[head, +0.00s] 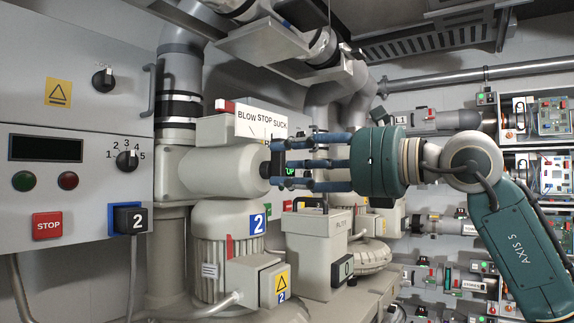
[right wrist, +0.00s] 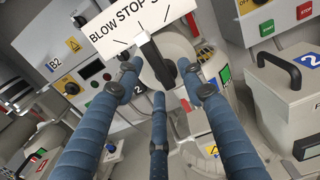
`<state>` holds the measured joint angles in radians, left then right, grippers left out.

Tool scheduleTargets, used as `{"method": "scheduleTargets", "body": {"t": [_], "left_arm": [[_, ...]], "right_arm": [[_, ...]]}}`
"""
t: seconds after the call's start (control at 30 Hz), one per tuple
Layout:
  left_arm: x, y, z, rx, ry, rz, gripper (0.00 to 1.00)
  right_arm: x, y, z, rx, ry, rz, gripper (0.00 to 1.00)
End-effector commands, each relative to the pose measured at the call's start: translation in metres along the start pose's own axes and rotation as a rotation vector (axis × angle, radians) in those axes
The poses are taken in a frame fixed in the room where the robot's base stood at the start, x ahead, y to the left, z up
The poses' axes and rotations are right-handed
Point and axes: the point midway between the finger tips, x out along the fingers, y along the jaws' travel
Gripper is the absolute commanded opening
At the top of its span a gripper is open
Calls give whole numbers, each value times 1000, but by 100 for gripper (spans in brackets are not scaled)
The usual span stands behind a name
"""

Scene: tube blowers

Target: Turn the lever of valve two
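Valve two is the cream cylindrical housing (head: 222,172) above the motor marked with a blue 2 (head: 258,224). A white BLOW STOP SUCK sign (head: 262,119) stands above its end. The lever, a dark handle with a pale edge (right wrist: 152,58), points up toward STOP in the right wrist view. In the head view the fingers partly hide it. My right gripper (head: 282,160) has three blue fingers and reaches in from the right. In the right wrist view its fingertips (right wrist: 160,75) are spread around the lever; contact cannot be told. My left gripper is not in view.
A grey canister with a black handle (head: 318,245) stands below my right gripper. Pipes and shelves of equipment fill the back right.

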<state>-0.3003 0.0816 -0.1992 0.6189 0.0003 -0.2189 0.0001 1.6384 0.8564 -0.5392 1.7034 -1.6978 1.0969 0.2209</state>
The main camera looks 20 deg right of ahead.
Motion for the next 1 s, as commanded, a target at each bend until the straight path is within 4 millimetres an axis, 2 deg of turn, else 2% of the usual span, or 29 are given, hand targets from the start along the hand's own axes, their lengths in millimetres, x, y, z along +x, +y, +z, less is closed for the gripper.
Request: {"method": "scheduleTargets", "body": {"t": [0.3,0.5,0.7,1.0], "left_arm": [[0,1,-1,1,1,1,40],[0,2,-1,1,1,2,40],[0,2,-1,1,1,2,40],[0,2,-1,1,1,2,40]], "right_arm": [[-65,-1,0,-1,0,-4,40],[-98,-1,-1,-1,1,-3,40],[-111,0,-1,0,1,0,40],[-111,0,0,0,1,1,40]]}}
